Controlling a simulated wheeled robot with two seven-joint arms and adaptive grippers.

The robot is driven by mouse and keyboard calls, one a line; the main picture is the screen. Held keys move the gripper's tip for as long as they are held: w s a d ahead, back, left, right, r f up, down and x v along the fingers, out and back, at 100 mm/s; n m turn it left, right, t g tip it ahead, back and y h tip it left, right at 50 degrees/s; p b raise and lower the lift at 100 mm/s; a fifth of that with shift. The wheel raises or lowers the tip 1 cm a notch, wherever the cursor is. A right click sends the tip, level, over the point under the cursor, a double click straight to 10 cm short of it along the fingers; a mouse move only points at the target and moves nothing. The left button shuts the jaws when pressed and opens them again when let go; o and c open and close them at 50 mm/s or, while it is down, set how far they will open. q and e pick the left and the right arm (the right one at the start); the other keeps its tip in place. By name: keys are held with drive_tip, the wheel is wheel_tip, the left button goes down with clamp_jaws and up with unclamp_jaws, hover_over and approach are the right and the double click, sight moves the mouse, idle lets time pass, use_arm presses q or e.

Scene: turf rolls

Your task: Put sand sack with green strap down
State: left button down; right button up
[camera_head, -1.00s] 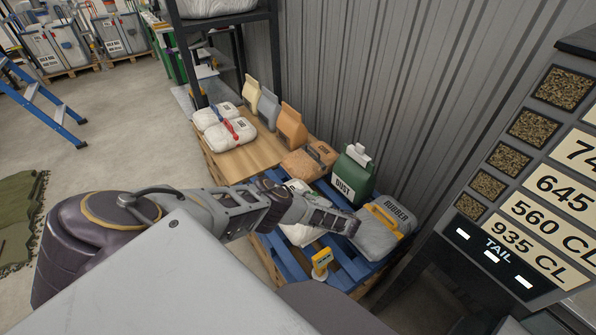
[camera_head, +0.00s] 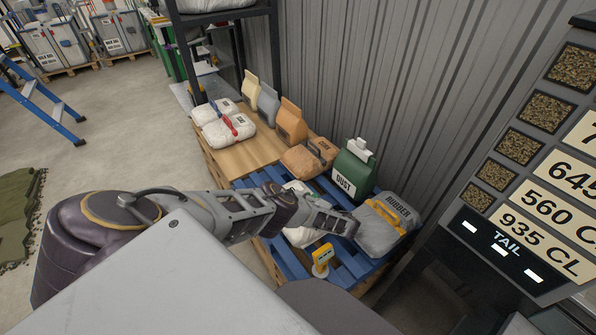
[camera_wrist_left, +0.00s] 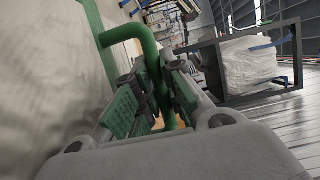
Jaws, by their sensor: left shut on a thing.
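The sand sack (camera_head: 303,238) is pale and mostly hidden behind my left arm in the head view, over the blue pallet (camera_head: 283,259). In the left wrist view its pale cloth (camera_wrist_left: 45,75) fills the left side, with the green strap (camera_wrist_left: 130,32) looping out of it. My left gripper (camera_head: 347,226) is shut on the green strap, which runs between its green finger pads (camera_wrist_left: 155,92). I cannot tell whether the sack's underside touches the pallet. My right gripper is not in view.
A grey RUBBER sack (camera_head: 380,232), a green DUST sack (camera_head: 353,172) and an orange-brown sack (camera_head: 308,158) crowd the pallet. A yellow marker (camera_head: 321,258) stands at its front. Left is a wooden pallet (camera_head: 245,155) with several sacks. A TAIL sign (camera_head: 505,243) stands right.

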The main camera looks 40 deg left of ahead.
use_arm(q)
drive_tip(key=shift+w+r, duration=0.1)
drive_tip(key=shift+r, duration=0.05)
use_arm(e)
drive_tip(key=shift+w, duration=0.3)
use_arm(q)
drive_tip(key=c, duration=1.5)
unclamp_jaws()
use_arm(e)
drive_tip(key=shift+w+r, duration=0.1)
use_arm(q)
drive_tip(key=shift+d, duration=0.1)
